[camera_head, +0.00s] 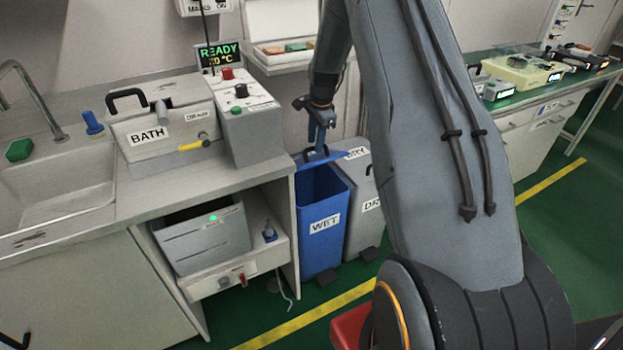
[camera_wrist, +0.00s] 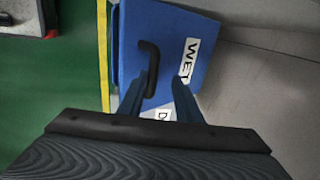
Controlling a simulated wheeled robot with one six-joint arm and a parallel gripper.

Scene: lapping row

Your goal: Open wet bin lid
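The blue wet bin (camera_head: 322,225), with a WET label, stands beside the counter. Its blue lid (camera_head: 335,160) looks tilted up at the back, and a dark interior (camera_head: 320,183) seems to show under it. The black lid handle (camera_head: 314,155) is on the lid; in the wrist view the handle (camera_wrist: 151,70) stands on a blue face with a WET label. My gripper (camera_head: 320,138) is just above the handle. In the wrist view my gripper's fingers (camera_wrist: 160,79) are apart, with the handle nearer the left finger. I cannot tell whether they touch it.
A grey dry bin (camera_head: 362,205) stands right beside the wet bin. The counter (camera_head: 240,180) with the BATH unit (camera_head: 165,130) is to the left. A screen reading READY (camera_head: 219,54) stands behind. Green floor with a yellow line (camera_head: 305,317) is open in front.

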